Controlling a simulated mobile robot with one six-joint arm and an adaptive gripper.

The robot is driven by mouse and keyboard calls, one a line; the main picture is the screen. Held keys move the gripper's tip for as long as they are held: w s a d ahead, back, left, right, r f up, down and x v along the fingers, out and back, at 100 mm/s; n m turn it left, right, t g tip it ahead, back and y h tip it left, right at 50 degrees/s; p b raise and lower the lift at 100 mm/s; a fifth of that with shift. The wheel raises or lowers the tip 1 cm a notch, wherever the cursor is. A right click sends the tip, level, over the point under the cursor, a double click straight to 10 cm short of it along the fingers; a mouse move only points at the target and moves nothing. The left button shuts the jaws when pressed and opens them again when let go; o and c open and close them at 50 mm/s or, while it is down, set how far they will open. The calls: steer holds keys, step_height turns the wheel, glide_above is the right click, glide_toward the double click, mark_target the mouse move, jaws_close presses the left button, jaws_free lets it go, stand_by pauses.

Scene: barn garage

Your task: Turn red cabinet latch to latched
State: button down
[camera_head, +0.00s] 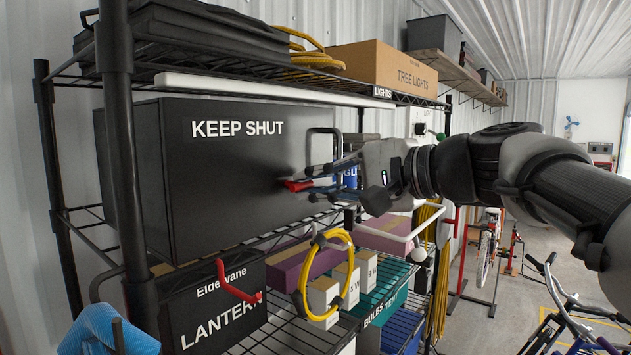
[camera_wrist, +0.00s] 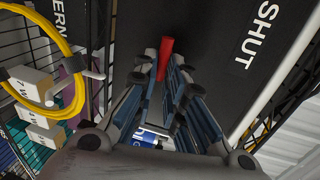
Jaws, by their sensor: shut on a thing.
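The cabinet (camera_head: 220,180) is a black box marked KEEP SHUT, standing on a wire shelf with its front closed. Its red latch (camera_head: 297,186) sticks out near the right side of the front, and its visible end points left. The latch also shows as a red bar between the fingers in the wrist view (camera_wrist: 165,55). My gripper (camera_head: 312,182) comes from the right and is shut on the latch, with its fingers (camera_wrist: 168,82) along both sides of it. The latch's pivot is hidden by the fingers.
Below are a black LANTERN box (camera_head: 215,305) with a red hook (camera_head: 237,284), a yellow cable coil (camera_head: 328,272) and a white rod (camera_head: 385,236). The aisle floor (camera_head: 480,325) at right is partly clear, with bicycles.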

steer(key=c, duration=1.7)
jaws_free()
steer(key=shift+o, duration=0.2)
steer(key=v, duration=1.2)
